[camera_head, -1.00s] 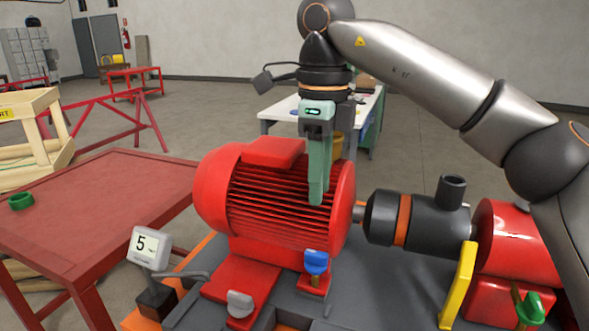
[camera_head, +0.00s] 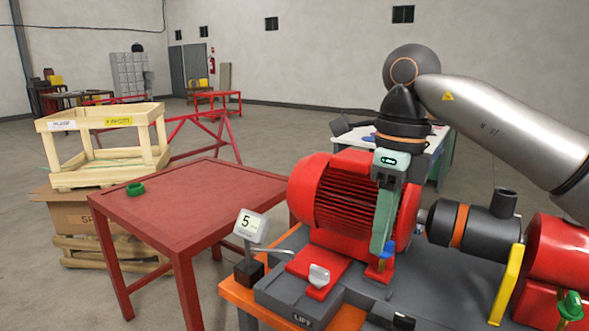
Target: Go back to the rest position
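My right gripper (camera_head: 381,243) hangs fingers-down in front of the red motor (camera_head: 330,192) on the pump skid. Its green fingers are seen edge-on and overlap, so I cannot tell whether they are open or shut, and I see nothing held. In the picture its tips come close to a blue handle (camera_head: 388,249) beside the motor's foot; I cannot tell whether they touch. My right arm reaches in from the right, above the dark coupling housing (camera_head: 475,226). My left gripper is not in view.
A display reading 5 (camera_head: 251,224) stands at the skid's left corner. A yellow bar (camera_head: 507,285) and red pump part (camera_head: 560,250) are at right. A wooden crate (camera_head: 100,118) is far left.

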